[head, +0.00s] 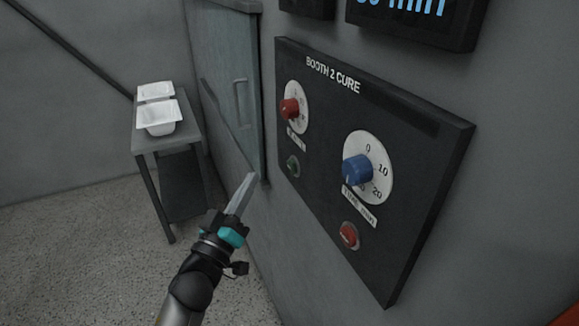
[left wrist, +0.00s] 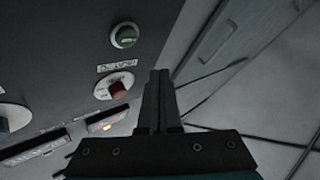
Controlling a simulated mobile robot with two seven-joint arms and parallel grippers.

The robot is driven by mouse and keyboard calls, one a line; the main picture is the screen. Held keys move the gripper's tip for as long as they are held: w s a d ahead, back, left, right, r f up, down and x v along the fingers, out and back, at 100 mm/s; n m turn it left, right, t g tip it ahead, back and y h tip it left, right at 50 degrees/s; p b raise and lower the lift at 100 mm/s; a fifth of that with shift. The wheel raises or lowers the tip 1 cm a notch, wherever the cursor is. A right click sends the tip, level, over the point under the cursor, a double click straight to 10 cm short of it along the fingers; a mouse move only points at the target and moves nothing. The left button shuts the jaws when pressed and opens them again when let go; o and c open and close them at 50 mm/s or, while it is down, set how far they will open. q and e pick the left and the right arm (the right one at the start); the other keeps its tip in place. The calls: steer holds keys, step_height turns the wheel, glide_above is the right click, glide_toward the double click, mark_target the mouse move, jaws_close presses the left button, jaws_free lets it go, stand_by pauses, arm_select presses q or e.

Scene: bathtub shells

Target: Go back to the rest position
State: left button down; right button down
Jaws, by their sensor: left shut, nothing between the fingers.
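My left gripper (head: 241,192) is shut and empty. It is raised in the air in front of the wall, left of and below the black control panel (head: 410,215) marked "BOOTH 2 CURE". In the left wrist view its closed fingers (left wrist: 158,88) point toward the panel's edge, beside the green button (left wrist: 124,36) and the red knob (left wrist: 116,88). I cannot tell from this view how far the fingers are from the panel, but they look apart from it in the head view. My right gripper does not show.
The panel carries a red knob (head: 290,108), a blue knob (head: 357,170), a green button (head: 293,166) and a red button (head: 349,235). A grey table (head: 166,141) with white tubs (head: 158,116) stands at the left. A door with a handle (head: 240,104) is behind. The speckled floor (head: 80,245) is clear.

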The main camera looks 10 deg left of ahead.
arm_select(q)
steer(key=s+a+f+m+g+y+b, duration=0.15)
steer(key=s+f+g, duration=0.3)
steer(key=f, duration=1.25)
steer(key=s+f+n+g+y+p, duration=0.15)
steer(key=s+f+g, duration=0.3)
steer(key=f, duration=1.35)
steer(key=s+f+m+g+y+b, duration=0.1)
steer(key=s+f+m+g+b, duration=0.3)
steer(key=s+f, duration=1)
steer(key=s+f+g+p, duration=0.1)
steer(key=s+f+g, duration=0.2)
steer(key=s, duration=0.8)
steer(key=s+a+f+m+g+p, duration=0.1)
steer(key=s+f+g, duration=0.2)
steer(key=s, duration=0.8)
steer(key=shift+a+f+m+g+y, duration=0.3)
steer(key=shift+f+g+y, duration=0.1)
steer(key=shift+f, duration=0.05)
